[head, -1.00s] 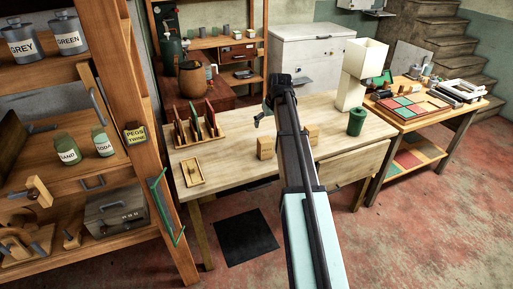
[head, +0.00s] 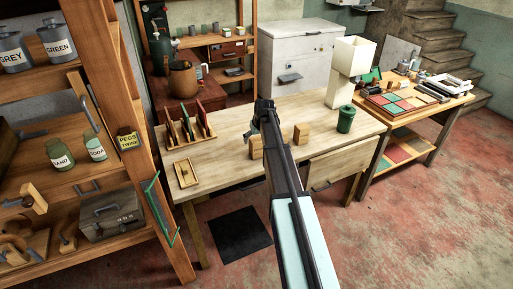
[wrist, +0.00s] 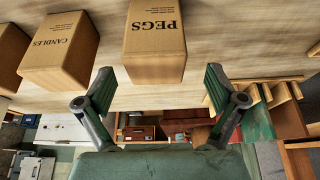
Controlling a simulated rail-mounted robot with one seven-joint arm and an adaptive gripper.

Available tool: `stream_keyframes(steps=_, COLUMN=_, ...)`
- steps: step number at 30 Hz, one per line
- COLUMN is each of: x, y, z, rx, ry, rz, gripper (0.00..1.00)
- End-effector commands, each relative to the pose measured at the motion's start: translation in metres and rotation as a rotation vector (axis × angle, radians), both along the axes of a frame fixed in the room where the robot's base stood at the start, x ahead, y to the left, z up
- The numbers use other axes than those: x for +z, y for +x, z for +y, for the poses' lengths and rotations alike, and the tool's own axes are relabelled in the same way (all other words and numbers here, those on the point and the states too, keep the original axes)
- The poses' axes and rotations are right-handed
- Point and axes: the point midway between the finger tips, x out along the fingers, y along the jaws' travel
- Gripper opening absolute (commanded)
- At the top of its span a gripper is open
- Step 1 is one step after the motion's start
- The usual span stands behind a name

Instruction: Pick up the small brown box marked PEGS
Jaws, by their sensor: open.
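The small brown PEGS box (wrist: 155,50) stands on the pale wooden bench at the top middle of the wrist view, its label facing the camera. A second brown box, marked CANDLES (wrist: 60,50), is left of it. My gripper (wrist: 160,82) is open and empty; its two green fingers are spread apart below the lower edge of the PEGS box in the picture. In the head view two brown boxes show, one beside my arm (head: 256,148) and one to its right (head: 301,133); their labels are unreadable there. My gripper (head: 252,127) is partly hidden behind my arm.
A rack of upright coloured panels (head: 188,130) and a shallow wooden tray (head: 186,173) are on the bench's left.

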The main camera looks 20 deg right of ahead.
Motion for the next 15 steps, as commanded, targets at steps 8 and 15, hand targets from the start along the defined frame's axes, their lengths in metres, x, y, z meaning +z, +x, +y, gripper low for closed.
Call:
stream_keyframes(steps=8, x=-0.028, y=0.016, z=-0.006, rx=0.000, ry=0.001, rz=0.003, gripper=0.94)
stream_keyframes(steps=15, x=-0.042, y=0.020, z=-0.006, rx=0.000, ry=0.000, rz=0.000, gripper=0.94)
